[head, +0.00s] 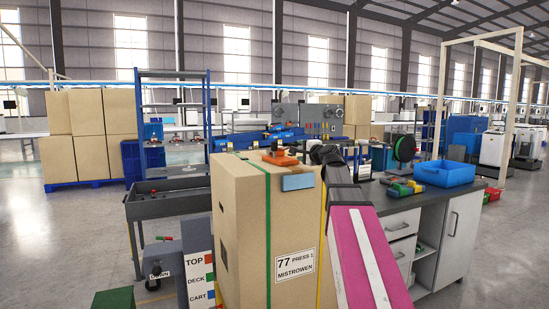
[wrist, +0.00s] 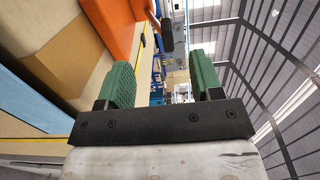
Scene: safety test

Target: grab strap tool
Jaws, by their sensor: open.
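The strap tool appears to be the orange object (head: 281,157) on top of the tall cardboard box (head: 240,225), near its back edge in the head view. In the wrist view an orange body (wrist: 108,25), cut off by the top edge, lies on the box top at left. My gripper (wrist: 161,75) is open, with two green pads apart and nothing between them. It is beside the orange tool and not around it.
A light blue label block (head: 298,182) is on the box's upper front edge, close to my arm. A workbench (head: 420,205) with a blue bin (head: 444,173) stands at right. A grey cart (head: 165,203) stands at left. Open floor lies at far left.

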